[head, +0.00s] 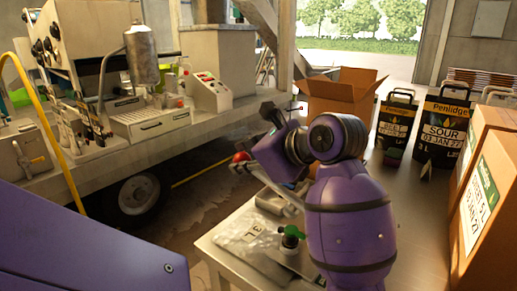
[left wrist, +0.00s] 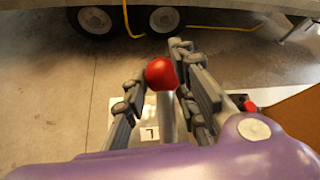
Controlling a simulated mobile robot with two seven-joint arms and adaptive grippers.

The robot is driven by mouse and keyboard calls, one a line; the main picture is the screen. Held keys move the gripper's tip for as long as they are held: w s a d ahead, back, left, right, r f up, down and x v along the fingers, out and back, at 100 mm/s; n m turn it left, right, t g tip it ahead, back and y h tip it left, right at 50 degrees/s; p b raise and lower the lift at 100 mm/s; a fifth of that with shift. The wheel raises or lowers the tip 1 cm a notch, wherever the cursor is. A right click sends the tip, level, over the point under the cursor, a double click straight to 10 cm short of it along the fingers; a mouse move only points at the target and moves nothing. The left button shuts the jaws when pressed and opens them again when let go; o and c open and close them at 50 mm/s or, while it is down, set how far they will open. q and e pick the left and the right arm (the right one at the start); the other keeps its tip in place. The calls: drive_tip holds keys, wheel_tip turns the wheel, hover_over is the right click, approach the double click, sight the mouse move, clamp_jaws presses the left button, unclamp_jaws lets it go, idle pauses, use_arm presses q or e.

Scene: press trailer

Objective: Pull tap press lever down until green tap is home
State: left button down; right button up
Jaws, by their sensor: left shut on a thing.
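The tap press lever shows as a pale bar (head: 277,187) slanting up and left to a red ball knob (head: 240,157). In the left wrist view the red knob (left wrist: 161,73) sits between my fingers, with the bar running below it. My left gripper (head: 243,168) is shut on the lever at its knob end, beyond the table's edge. My arm hides part of the press. My right gripper is not in view.
The small table (head: 222,262) also bears a clear bag (head: 247,232) marked 3L. An open cardboard box (head: 341,90) and labelled bag-in-box packs (head: 443,128) stand behind. The trailer counter (head: 100,160) with equipment runs along the left. Closed boxes (head: 487,205) stand at right.

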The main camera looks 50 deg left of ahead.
use_arm(q)
drive_tip(key=f, duration=0.2)
drive_tip(key=a+f, duration=0.1)
drive_tip(key=shift+s+a+h+b, duration=0.1)
drive_tip(key=shift+s+h+b, duration=0.2)
drive_tip(key=shift+h+b, duration=0.1)
drive_tip(key=shift+a+f, duration=0.15)
drive_tip(key=shift+f, duration=0.4)
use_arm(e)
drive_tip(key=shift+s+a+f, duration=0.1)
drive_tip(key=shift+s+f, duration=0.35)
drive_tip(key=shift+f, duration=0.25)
use_arm(q)
drive_tip(key=c, duration=1.6)
unclamp_jaws()
drive_tip(key=shift+s+a, duration=0.1)
drive_tip(key=shift+o, duration=0.4)
drive_tip(key=shift+s+a+h, duration=0.1)
drive_tip(key=shift+h, duration=0.2)
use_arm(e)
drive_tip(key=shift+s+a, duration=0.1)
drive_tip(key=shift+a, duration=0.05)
use_arm(q)
drive_tip(key=v, duration=1.2)
